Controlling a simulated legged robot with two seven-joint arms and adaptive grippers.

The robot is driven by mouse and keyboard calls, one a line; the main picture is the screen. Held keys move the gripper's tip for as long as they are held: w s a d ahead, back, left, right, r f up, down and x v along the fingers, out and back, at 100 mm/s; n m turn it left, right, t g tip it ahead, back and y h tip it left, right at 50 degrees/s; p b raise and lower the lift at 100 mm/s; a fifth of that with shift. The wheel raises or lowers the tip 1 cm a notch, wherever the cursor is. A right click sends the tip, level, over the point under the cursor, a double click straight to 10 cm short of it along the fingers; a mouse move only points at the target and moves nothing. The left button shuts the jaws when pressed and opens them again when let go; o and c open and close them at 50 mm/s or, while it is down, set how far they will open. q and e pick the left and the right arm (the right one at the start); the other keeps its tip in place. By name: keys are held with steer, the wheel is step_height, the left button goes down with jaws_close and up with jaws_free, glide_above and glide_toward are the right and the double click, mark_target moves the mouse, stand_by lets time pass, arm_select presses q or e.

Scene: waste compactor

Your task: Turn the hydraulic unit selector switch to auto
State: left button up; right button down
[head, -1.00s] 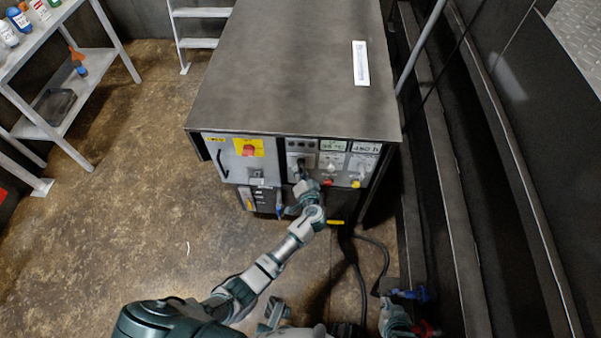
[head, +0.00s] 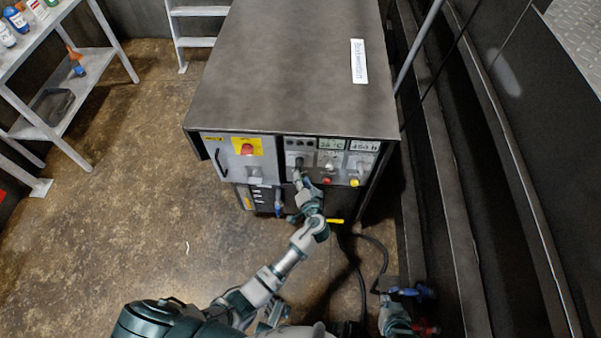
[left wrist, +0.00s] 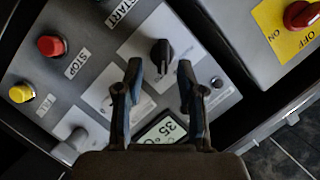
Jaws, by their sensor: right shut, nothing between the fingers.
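A black selector knob (left wrist: 161,56) sits on a pale plate on the grey control panel (left wrist: 100,55) in the left wrist view. My left gripper (left wrist: 160,68) is open, with one finger to each side of the line to the knob and its tips just short of it in the picture. I cannot tell whether they touch it. In the head view, my left gripper (head: 298,178) is at the front panel of the dark cabinet (head: 290,70) and hides part of it. The knob's label is too small to read. My right gripper (head: 394,312) is low at the right, shut and empty.
A red button (left wrist: 50,46) marked STOP, a yellow button (left wrist: 21,92) and a display (left wrist: 165,128) are near the knob. A red rotary switch (left wrist: 301,14) sits on a yellow plate. Dark hoses (head: 357,275) run along the floor.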

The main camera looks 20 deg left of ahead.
arm_select(q)
steer(key=v, duration=0.7)
steer(key=shift+s+d, duration=0.2)
steer(key=shift+s, duration=0.1)
